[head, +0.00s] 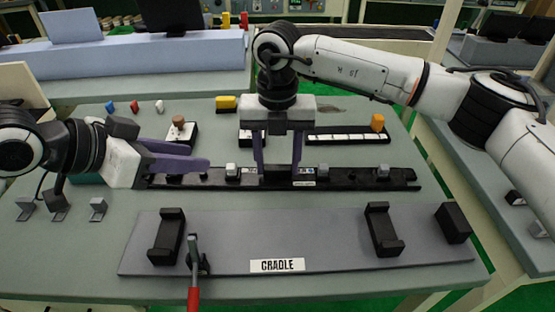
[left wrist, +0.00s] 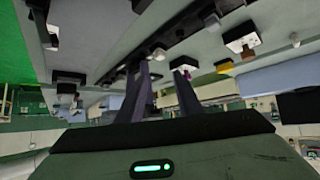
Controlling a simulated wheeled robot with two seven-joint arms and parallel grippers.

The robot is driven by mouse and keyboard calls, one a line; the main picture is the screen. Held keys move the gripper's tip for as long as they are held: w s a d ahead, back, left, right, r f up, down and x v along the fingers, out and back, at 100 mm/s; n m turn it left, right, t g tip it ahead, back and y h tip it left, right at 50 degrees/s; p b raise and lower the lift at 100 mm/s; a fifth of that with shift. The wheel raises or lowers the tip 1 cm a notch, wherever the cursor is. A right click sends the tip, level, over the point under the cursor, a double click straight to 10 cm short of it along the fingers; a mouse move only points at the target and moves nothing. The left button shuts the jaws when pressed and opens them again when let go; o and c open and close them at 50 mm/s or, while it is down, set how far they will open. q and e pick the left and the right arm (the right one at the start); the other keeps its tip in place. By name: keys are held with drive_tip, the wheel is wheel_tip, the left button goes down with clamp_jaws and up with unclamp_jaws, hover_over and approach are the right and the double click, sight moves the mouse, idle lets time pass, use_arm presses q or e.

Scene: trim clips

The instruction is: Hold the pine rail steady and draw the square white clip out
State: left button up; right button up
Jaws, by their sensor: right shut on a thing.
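A long dark rail (head: 345,184) lies left to right across the table; no pine colour shows. A squarish whitish clip (head: 232,170) sits on it, left of my right gripper; I take it as the square white clip. Grey clips (head: 322,170) (head: 383,171) sit further right. My right gripper (head: 277,175) points down at the rail's middle, shut on its dark raised part; the grip is partly hidden. My left gripper (head: 207,166) is open and empty, low over the rail's left part, its tips just left of the whitish clip. A pale clip (left wrist: 158,52) shows beyond the left fingers (left wrist: 163,70) in the left wrist view.
In front lies a grey plate marked CRADLE (head: 335,255) with black brackets (head: 167,236) (head: 383,230) and a red-handled lever (head: 193,285). Behind are a yellow block (head: 226,102), a brown knob (head: 178,121) and a black strip (head: 345,138) with an orange cylinder (head: 377,121). Small brackets (head: 57,203) stand at left.

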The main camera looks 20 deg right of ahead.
sight(231, 164)
use_arm(q)
drive_tip(key=w+d+n+y, duration=0.1)
drive_tip(key=d+n+y, duration=0.6)
drive_tip(key=n, duration=0.1)
drive_tip(key=shift+x, duration=4.6)
drive_tip(key=shift+a, duration=0.15)
clamp_jaws()
unclamp_jaws()
